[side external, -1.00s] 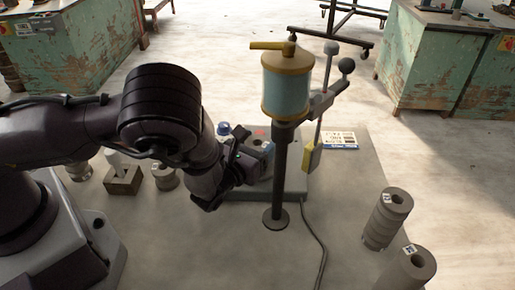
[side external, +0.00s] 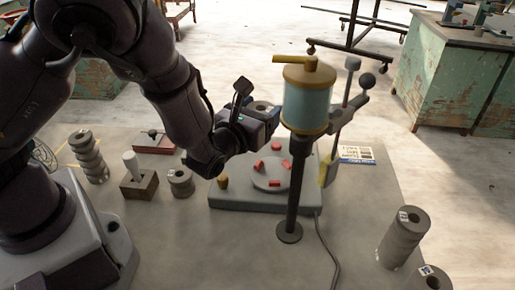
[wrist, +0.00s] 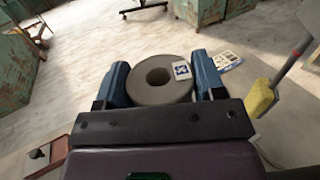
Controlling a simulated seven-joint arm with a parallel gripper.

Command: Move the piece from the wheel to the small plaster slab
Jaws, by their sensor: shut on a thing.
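The piece is a thick grey ring with a central hole and a small printed tag; it shows in the wrist view (wrist: 160,95) and partly in the side view (side external: 262,106). My gripper (wrist: 162,78) is shut on it, with a blue finger on each side. In the side view my gripper (side external: 256,118) holds it above the wheel (side external: 268,184), clear of it. The wheel's round plate is empty between several red blocks. I cannot make out a small plaster slab in either view.
A post with an amber-lidded tank (side external: 305,100) stands close in front of the wheel. Left are a wooden block with a peg (side external: 139,187), a short grey cylinder (side external: 181,182) and a ribbed stack (side external: 88,158). Grey cylinders (side external: 402,236) stand at right.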

